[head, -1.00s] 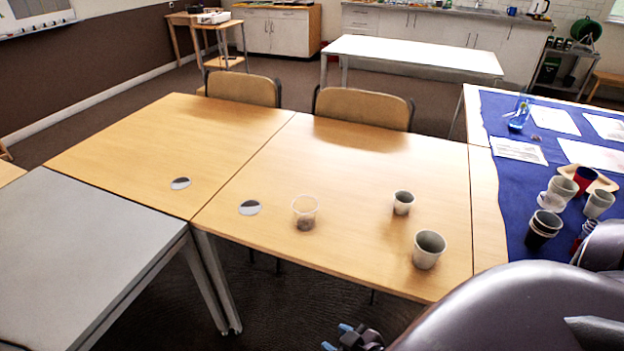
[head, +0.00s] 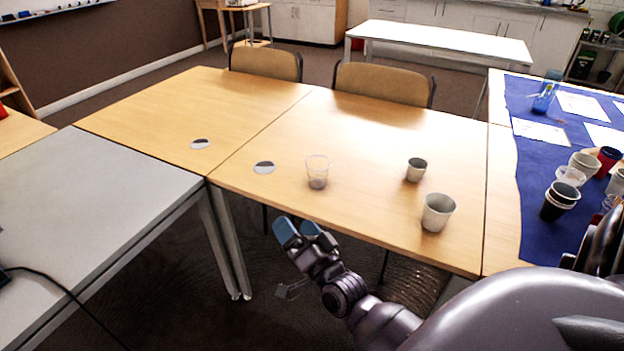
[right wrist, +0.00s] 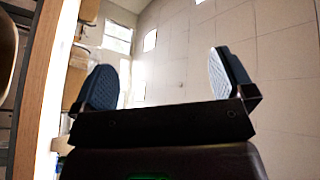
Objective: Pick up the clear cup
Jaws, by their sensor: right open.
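The cup is not visible in the right wrist view. My left gripper is not in view.
A small grey cup (head: 416,170) and a larger grey cup (head: 437,213) stand to the right of the clear cup. Two flat round discs, one nearby (head: 264,167), lie to the left. More cups, one dark (head: 557,204), stand on the blue cloth (head: 530,190).

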